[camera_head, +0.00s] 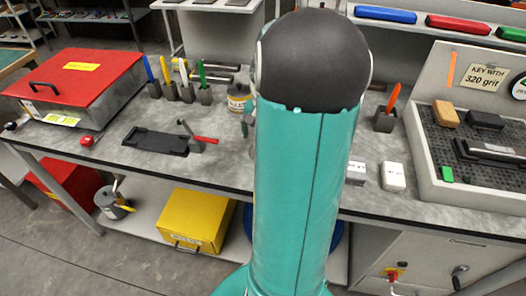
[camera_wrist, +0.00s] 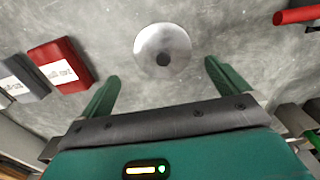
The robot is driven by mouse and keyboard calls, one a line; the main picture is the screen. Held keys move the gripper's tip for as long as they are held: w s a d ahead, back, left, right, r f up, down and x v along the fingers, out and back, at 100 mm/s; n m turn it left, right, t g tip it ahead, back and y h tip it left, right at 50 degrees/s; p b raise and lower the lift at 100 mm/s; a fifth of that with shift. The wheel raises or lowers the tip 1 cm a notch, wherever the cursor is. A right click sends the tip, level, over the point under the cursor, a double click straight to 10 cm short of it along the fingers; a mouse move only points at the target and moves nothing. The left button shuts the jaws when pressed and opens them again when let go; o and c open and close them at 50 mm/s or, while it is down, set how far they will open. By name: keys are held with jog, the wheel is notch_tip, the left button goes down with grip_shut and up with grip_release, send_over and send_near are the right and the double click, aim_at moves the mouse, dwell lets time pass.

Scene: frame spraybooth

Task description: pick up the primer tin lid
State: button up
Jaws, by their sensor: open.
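The primer tin lid (camera_wrist: 150,42), a round silvery disc with a small dark knob at its middle, lies on the grey worktop in the wrist view. My gripper (camera_wrist: 162,70) is open, with its green fingers apart to the left and right of the lid's near side. Nothing is held between them. The gap between fingertips and worktop is hard to judge.
A red labelled block (camera_wrist: 62,66) and a grey one (camera_wrist: 22,80) lie left of the lid. A red bar (camera_wrist: 296,15) shows at upper right. On the grey bench, the head view shows a red-lidded box (camera_head: 85,72), a black tray (camera_head: 155,142) and white blocks (camera_head: 394,177).

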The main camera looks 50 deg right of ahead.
jog(key=f, duration=0.5)
jog(key=shift+w+a+f, duration=0.1)
jog(key=shift+w+f, duration=0.15)
jog(key=shift+f, duration=0.1)
jog(key=shift+c, duration=0.4)
jog(key=c, duration=0.8)
